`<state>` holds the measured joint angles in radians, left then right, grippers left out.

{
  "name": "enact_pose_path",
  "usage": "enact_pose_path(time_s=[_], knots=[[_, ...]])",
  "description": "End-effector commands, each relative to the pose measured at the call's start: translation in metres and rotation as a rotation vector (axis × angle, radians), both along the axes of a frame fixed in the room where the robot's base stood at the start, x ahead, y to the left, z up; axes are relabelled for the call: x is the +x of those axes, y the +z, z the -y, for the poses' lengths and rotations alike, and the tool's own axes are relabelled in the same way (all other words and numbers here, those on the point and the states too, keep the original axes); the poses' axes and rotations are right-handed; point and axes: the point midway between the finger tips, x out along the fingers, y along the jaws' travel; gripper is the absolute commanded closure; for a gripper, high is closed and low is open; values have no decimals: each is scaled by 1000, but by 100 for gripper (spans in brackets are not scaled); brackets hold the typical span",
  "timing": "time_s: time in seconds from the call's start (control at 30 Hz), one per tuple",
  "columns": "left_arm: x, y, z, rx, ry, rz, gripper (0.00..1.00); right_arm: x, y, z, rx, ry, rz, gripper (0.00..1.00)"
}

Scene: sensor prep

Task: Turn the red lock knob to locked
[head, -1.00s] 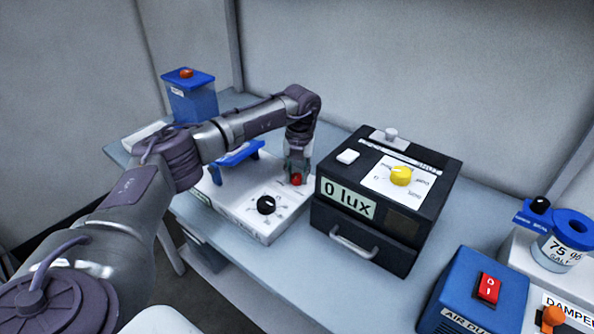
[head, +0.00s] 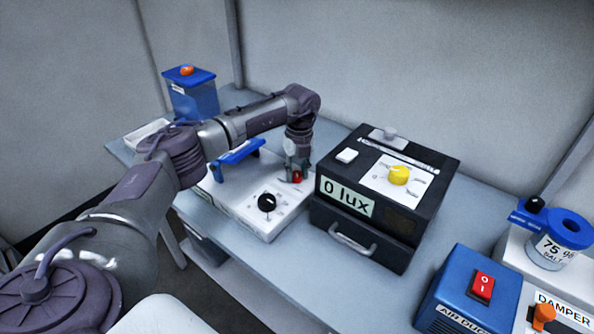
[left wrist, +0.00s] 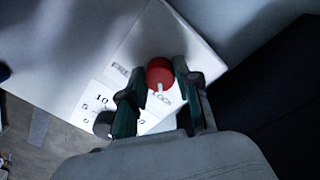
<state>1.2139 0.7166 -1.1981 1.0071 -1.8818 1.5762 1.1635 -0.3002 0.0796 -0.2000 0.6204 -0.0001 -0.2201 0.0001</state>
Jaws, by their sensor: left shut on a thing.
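The red lock knob (head: 298,177) sits on the white panel box (head: 240,217), near its right edge. My left gripper (head: 297,174) reaches down from above and is shut on the knob. In the left wrist view the red knob (left wrist: 160,75) lies between the two fingers (left wrist: 157,88). Its white pointer mark faces down toward the printed word LOCK, with FREE printed to the left. A black dial (head: 267,202) is on the same panel, in front of the knob. My right gripper is not in view.
A black box (head: 380,195) with a yellow dial (head: 399,175) and a "0 lux" label stands close to the right of the knob. A blue handle (head: 238,153) is at the panel's back. A blue unit with a red switch (head: 482,286) stands at the front right.

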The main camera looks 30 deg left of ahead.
Motion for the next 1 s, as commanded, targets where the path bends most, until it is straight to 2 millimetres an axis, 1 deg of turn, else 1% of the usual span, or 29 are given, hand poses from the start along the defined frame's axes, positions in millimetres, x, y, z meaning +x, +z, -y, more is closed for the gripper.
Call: enact_pose_path(time_s=[0.23, 0.27, 0.4, 0.67, 0.77, 0.87, 1.0], knots=[[2, 2, -1, 1, 2, 7, 100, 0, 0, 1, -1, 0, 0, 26], [2, 2, -1, 1, 2, 7, 66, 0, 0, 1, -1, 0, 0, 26], [1, 2, -1, 1, 1, 6, 43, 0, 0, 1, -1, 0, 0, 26], [1, 1, 0, 1, 0, 2, 43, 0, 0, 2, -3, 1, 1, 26], [1, 4, 0, 0, 0, 3, 43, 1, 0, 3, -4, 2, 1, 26], [2, 16, 0, 0, 0, 5, 43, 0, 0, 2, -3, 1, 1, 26], [3, 44, 1, 0, 0, 6, 43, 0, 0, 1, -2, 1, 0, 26]])
